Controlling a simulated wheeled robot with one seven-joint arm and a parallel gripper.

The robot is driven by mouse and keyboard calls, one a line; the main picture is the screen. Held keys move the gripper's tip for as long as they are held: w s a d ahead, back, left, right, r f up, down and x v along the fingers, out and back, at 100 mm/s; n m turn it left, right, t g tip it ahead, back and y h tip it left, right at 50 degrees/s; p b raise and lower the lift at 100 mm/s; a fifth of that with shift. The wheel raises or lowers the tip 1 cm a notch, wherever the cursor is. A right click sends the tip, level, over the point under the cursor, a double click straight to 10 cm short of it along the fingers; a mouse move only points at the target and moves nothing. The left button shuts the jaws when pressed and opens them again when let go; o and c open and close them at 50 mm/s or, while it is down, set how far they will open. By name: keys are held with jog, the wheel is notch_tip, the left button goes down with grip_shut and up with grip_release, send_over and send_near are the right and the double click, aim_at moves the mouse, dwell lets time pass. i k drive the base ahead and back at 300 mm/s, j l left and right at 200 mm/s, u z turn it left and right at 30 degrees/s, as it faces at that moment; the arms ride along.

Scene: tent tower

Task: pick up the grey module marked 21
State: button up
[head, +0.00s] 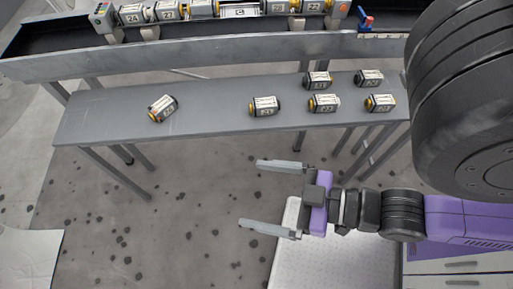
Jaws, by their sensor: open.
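Several small grey modules with white labels and yellow ends lie on the grey bench; their markings are too small to read surely, so I cannot tell which is 21. One module (163,108) lies tilted at the left, apart from the others. Another module (264,106) lies near the middle. At the right are a front module (324,104), a far-right module (380,103), and two behind, a left one (318,81) and a right one (370,79). My gripper (251,195) is open and empty, in front of the bench, its fingers pointing left.
The grey bench (215,115) has clear room between the left and middle modules. Behind it runs a dark rail trough (60,37) holding a row of larger-looking labelled modules (165,12). A blue and red piece (366,19) stands at its right. The speckled floor (150,230) is open at the left.

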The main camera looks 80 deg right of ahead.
aim_at(265, 106)
jog(key=k+j+z, duration=0.15)
jog(key=z, duration=0.25)
jog(key=k+j+z, duration=0.2)
jog(key=z, duration=0.15)
jog(key=k+z, duration=0.2)
jog(key=z, duration=0.2)
